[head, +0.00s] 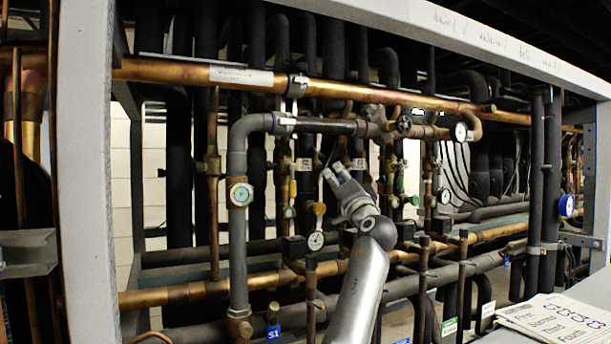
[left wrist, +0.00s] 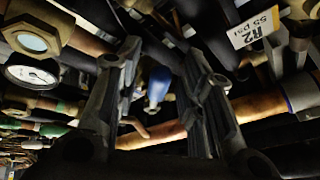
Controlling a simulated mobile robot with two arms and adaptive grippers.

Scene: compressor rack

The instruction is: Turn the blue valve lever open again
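The blue valve lever (left wrist: 158,85) shows in the left wrist view, between the two fingers of my left gripper (left wrist: 160,80) and beyond them. Dark gaps are visible between the lever and both fingers, so the gripper is open and not closed on it. In the head view my left gripper (head: 335,175) reaches up among the pipes, its two fingertips apart. I cannot make out the blue lever in the head view; it may be hidden by the gripper or pipes. My right gripper is not in view.
A copper pipe (left wrist: 160,133) runs behind the fingers in the left wrist view. A round gauge (left wrist: 32,76) and a tag (left wrist: 255,28) flank the gripper. In the head view, a grey post (head: 85,180) and top beam frame the rack. Papers (head: 560,318) lie at lower right.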

